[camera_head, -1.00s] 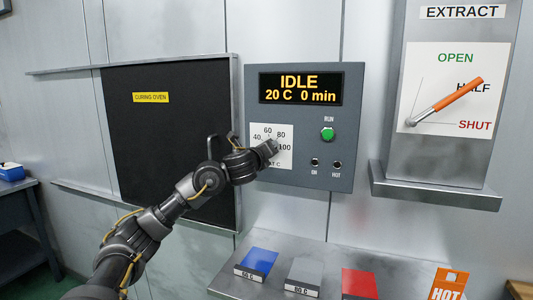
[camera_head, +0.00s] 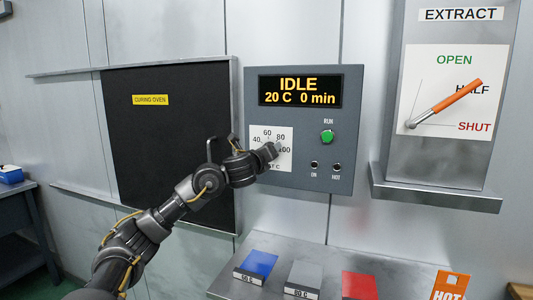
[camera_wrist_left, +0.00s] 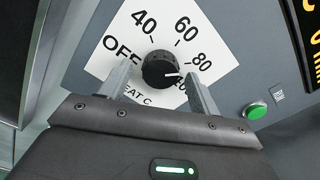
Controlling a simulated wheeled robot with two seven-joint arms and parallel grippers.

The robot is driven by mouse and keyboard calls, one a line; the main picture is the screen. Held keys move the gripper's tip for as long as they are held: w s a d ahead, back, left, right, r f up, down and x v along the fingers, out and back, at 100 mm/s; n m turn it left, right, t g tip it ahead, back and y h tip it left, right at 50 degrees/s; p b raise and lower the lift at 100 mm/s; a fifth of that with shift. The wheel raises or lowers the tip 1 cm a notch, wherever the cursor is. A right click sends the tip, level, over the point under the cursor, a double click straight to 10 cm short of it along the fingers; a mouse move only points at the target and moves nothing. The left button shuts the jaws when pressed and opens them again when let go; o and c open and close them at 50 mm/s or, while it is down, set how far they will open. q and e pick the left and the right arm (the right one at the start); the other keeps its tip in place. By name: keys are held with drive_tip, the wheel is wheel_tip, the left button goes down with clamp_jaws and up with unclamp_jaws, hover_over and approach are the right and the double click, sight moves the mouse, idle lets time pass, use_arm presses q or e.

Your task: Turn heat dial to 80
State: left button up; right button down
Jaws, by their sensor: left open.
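The heat dial is a round black knob (camera_wrist_left: 158,68) with a white pointer mark, on a white scale card (camera_head: 258,135) marked OFF, 40, 60, 80 and 100. In the left wrist view the pointer faces right, roughly between 80 and the partly hidden 100. My left gripper (camera_head: 274,149) is at the card and hides the knob in the head view. In the left wrist view its open fingers (camera_wrist_left: 160,75) stand on either side of the knob; I cannot tell whether they touch it. My right gripper is not in view.
The display (camera_head: 300,90) reads IDLE, 20 C, 0 min. A green RUN button (camera_head: 327,137) is right of the dial. The black curing oven door (camera_head: 165,150) is left. An orange-handled lever (camera_head: 450,99) is far right.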

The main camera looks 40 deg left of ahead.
use_arm(q)
drive_tip(key=p+v, duration=0.2)
drive_tip(key=v, duration=0.8)
drive_tip(key=shift+s, duration=0.35)
